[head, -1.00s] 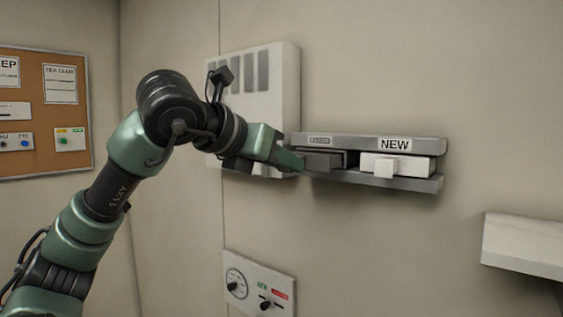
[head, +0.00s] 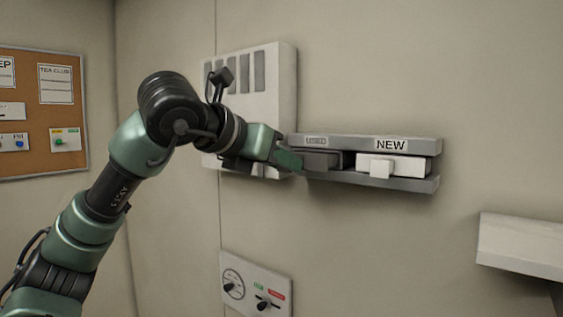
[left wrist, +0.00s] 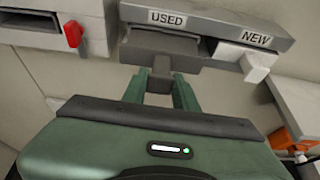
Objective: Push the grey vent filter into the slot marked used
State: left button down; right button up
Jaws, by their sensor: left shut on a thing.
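The grey vent filter (head: 322,161) is in the left slot of a grey wall rack (head: 410,184). In the left wrist view the filter (left wrist: 158,48) sits under the USED label (left wrist: 166,18), its front sticking out. My left gripper (head: 297,160) is in front of it, shut on its small grey handle; the fingers (left wrist: 160,88) flank that handle in the left wrist view. How deep the filter sits is hard to tell. My right gripper is not in view.
A white filter (head: 395,166) with a block handle sits in the slot marked NEW, right beside. A white slotted wall box (head: 285,90) stands behind my left wrist. A white ledge (head: 520,240) juts out at right. A control panel (head: 255,283) is below.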

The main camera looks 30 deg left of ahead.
aim_at(297, 155)
pick_arm(q)
jog(key=shift+w, duration=0.1)
dwell(0.3)
jog(key=shift+w+d, duration=0.15)
jog(key=shift+w, duration=1.2)
dwell(1.0)
jog(key=shift+w+d+p, duration=0.1)
jog(key=shift+w+p, duration=0.45)
jog(key=shift+w, duration=0.7)
dwell(1.2)
jog(key=c, duration=1)
grip_release()
jog(key=shift+s, duration=0.1)
jog(key=shift+s+r+b, duration=0.1)
jog(key=shift+s+b, duration=0.15)
jog(key=shift+b, duration=0.05)
jog(key=b+v, duration=0.2)
jog(key=v, duration=0.5)
jog(key=shift+r+b, duration=0.1)
jog(key=shift+b, duration=0.2)
